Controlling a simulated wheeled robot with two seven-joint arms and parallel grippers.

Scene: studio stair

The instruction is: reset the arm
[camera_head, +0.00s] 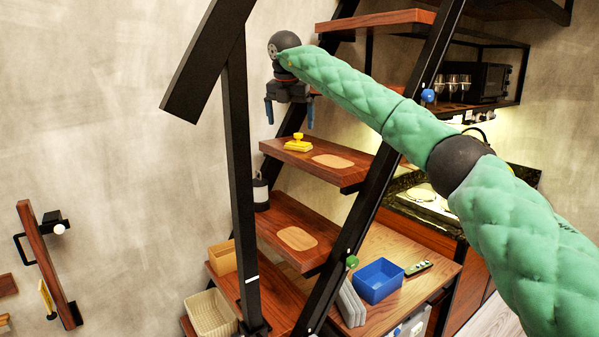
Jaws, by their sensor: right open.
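My right arm, in a green quilted cover, comes in from the lower right and reaches up across the stair. My right gripper (290,105) hangs at its end, pointing down, with two blue-tipped fingers apart and nothing between them. It is above and apart from the upper wooden step (345,178), where a yellow object (298,143) sits beside a pale rounded patch (333,161). My left gripper does not show.
Black stair beams (240,170) stand close to the arm. A lower step (275,222) holds a dark canister (260,190). Below are a wicker basket (212,314), a blue bin (379,281) and a remote (418,268). A shelf with glasses and a microwave (488,82) is at right.

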